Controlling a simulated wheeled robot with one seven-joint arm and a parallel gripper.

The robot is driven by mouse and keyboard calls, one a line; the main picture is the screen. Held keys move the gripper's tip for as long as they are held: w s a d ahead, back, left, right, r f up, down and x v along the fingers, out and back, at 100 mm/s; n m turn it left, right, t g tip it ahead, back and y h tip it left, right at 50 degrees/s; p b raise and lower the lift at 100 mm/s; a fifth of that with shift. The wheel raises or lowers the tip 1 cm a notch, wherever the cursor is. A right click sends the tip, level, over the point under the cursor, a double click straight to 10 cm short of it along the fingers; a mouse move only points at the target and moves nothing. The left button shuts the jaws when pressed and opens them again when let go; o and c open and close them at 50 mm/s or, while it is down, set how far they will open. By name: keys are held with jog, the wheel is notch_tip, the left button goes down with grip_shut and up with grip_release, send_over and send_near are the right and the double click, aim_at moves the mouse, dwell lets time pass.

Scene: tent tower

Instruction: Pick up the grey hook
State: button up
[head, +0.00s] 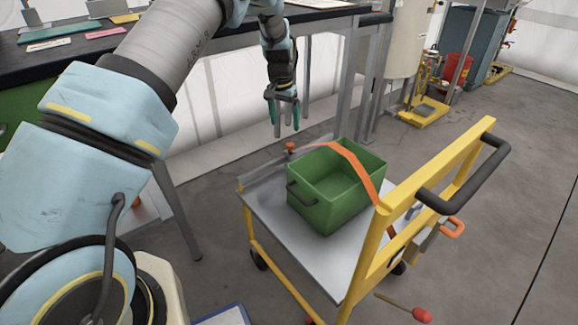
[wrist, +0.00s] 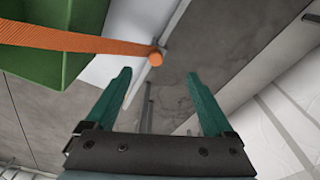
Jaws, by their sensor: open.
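My gripper (head: 286,128) is open and empty, pointing down above the floor just beyond the cart's far left corner. In the wrist view its two teal fingers (wrist: 159,76) stand apart with nothing between them. An orange strap (head: 352,160) crosses a green bin (head: 318,212) and ends at an orange knob (head: 290,147) on the cart's far edge. In the wrist view the knob (wrist: 155,59) lies ahead of the fingers, apart from them, with a small grey piece beside it. I cannot tell whether that piece is the grey hook.
The cart (head: 266,222) has a grey top, a yellow frame and a black handle (head: 465,187). A dark workbench (head: 240,43) stands behind my arm.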

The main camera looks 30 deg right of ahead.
send_over(290, 144)
jog(key=f, duration=0.5)
jog(key=shift+s+a, duration=0.25)
jog(key=shift+s, duration=0.1)
jog(key=shift+w+d+f+b, duration=0.1)
jog(key=shift+w+f+b, duration=0.05)
jog(key=shift+f, duration=0.9)
jog(key=shift+w+d+f+b, duration=0.1)
jog(key=shift+w+f+b, duration=0.05)
jog(key=shift+f, duration=0.9)
jog(key=shift+w+d+f+b, duration=0.1)
jog(key=shift+w+f+b, duration=0.05)
jog(key=shift+f, duration=0.9)
grip_shut()
